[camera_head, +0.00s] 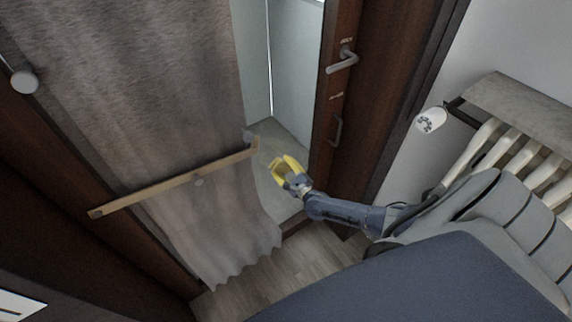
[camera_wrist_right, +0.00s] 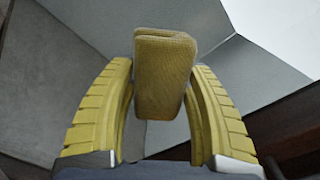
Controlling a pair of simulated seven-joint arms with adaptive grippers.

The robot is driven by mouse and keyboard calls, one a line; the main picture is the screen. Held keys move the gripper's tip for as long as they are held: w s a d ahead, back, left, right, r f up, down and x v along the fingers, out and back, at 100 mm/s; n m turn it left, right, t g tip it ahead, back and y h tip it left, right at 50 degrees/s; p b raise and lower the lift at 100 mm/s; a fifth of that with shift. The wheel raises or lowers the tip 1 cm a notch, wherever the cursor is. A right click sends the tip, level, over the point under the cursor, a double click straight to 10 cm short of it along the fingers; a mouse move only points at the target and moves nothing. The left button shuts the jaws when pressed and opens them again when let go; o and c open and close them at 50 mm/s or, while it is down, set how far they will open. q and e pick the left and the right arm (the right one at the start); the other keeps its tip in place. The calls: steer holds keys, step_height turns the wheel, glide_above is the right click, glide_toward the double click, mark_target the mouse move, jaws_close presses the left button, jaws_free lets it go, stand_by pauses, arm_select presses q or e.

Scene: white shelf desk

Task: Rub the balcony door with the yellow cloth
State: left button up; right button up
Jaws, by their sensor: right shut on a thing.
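The balcony door (camera_head: 325,113) has a dark brown wooden frame with a metal lever handle (camera_head: 342,62) and a pale glass pane (camera_head: 292,75). My right gripper (camera_head: 283,167) has yellow fingers and is in front of the lower part of the glass, left of the door frame. In the right wrist view it is shut on the folded yellow cloth (camera_wrist_right: 161,75), a thick upright block that sticks out past the fingertips. Whether the cloth touches the glass cannot be told. My left gripper is not in view.
A grey curtain (camera_head: 130,80) hangs to the left of the glass, with a wooden bar (camera_head: 170,183) across it. A white radiator (camera_head: 470,150) stands at the right wall under a grey ledge (camera_head: 530,105). Wooden floor (camera_head: 285,260) shows below.

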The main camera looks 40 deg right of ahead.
mark_target(274, 170)
steer(key=shift+w+a, duration=0.1)
steer(key=shift+a, duration=1.85)
steer(key=shift+r, duration=0.1)
steer(key=shift+s+d, duration=0.1)
steer(key=shift+s, duration=2.95)
steer(key=shift+s, duration=0.1)
steer(key=s, duration=0.2)
steer(key=shift+s, duration=0.4)
steer(key=shift+w, duration=0.1)
